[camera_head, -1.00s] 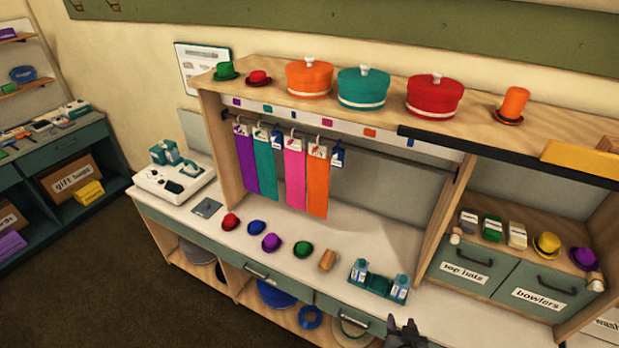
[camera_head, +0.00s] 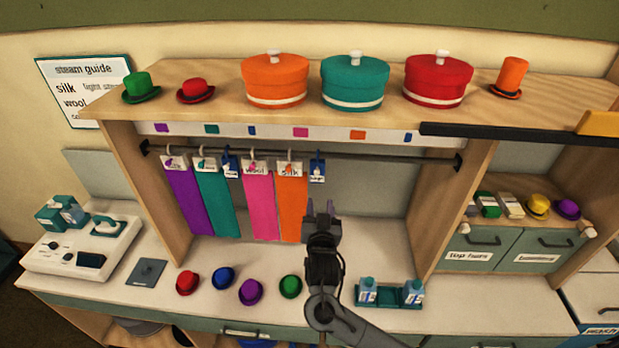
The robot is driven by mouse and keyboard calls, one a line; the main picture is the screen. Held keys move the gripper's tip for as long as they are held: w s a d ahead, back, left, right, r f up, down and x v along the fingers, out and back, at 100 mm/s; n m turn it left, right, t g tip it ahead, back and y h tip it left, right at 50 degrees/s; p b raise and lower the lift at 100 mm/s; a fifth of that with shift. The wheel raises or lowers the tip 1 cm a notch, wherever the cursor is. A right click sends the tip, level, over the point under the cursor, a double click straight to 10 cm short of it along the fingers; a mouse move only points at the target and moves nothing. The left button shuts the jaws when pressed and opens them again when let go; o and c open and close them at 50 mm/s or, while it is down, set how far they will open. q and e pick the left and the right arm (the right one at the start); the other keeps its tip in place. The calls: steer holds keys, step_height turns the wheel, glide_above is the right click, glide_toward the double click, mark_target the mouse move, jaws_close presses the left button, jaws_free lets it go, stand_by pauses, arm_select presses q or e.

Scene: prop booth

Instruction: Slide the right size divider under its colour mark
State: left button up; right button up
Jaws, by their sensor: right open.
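Two blue size dividers hang on the dark rail (camera_head: 380,158). One divider (camera_head: 230,165) is between the teal and pink scarves. The other divider (camera_head: 317,171) is just right of the orange scarf (camera_head: 292,208). On the white strip above are colour marks: purple (camera_head: 161,128), teal (camera_head: 212,129), blue (camera_head: 252,130), pink (camera_head: 300,132), orange (camera_head: 357,135) and a second blue (camera_head: 408,138). The right-hand divider is left of the orange mark. My right gripper (camera_head: 322,208) is open and empty, pointing up just below that divider. My left gripper is out of view.
The rail is bare from the right-hand divider to the right post (camera_head: 452,205). Small hats, including a green one (camera_head: 290,286), stand on the counter (camera_head: 200,305) below. A teal holder with cartons (camera_head: 390,294) is right of my arm. Larger hats stand on the top shelf.

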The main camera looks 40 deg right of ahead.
mark_target(317, 174)
steer(key=x, duration=0.3)
steer(key=r+p+x, duration=0.1)
steer(key=x, duration=0.5)
steer(key=shift+w+r+p, duration=0.3)
steer(key=shift+w+r, duration=0.1)
steer(key=shift+w, duration=0.05)
steer(key=shift+x, duration=0.85)
steer(key=shift+c, duration=0.3)
steer(key=shift+s, duration=0.1)
jaws_close()
